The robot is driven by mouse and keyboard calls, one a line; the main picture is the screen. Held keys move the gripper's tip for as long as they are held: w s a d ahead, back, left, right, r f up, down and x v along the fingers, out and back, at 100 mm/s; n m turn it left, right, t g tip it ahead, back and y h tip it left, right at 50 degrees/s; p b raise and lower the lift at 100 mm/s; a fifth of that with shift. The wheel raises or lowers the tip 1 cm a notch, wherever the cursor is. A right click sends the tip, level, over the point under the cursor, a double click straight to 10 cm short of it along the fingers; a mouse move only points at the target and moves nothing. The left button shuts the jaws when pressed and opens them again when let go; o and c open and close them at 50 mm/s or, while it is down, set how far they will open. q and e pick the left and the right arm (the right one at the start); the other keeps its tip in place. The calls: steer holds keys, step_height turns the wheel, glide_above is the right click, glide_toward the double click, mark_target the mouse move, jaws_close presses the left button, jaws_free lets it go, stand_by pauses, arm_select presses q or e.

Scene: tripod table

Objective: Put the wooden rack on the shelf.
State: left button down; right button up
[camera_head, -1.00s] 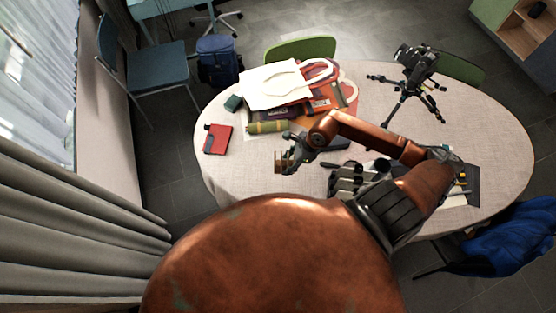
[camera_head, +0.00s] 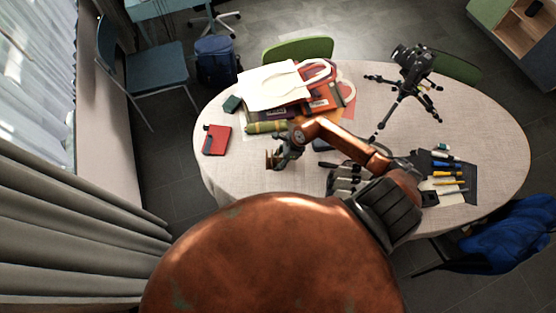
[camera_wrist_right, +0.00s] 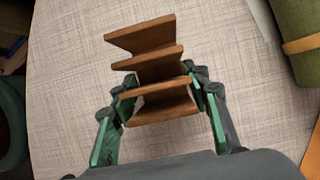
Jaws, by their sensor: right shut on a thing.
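The wooden rack (camera_wrist_right: 160,66) is a small brown piece with several parallel slats. In the right wrist view it sits between the green-padded fingers of my right gripper (camera_wrist_right: 163,95), which is shut on it. In the head view the rack (camera_head: 271,159) shows small at the tip of my right gripper (camera_head: 281,157), over the left front part of the table. How high it is above the cloth is hard to tell. A shelf unit (camera_head: 503,19) with green sides and wooden compartments stands at the far top right, well away from the rack. My left gripper is not in view.
The oval table (camera_head: 480,110) bears a tripod with a camera (camera_head: 408,80), a white bag (camera_head: 270,88) on a pile, a green roll (camera_head: 266,127), a red notebook (camera_head: 216,140) and a tool mat (camera_head: 470,185). Chairs (camera_head: 155,70) and a blue backpack (camera_head: 215,60) stand around it.

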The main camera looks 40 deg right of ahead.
steer(key=shift+f, duration=0.1)
steer(key=o, duration=1.2)
steer(key=shift+o, duration=0.2)
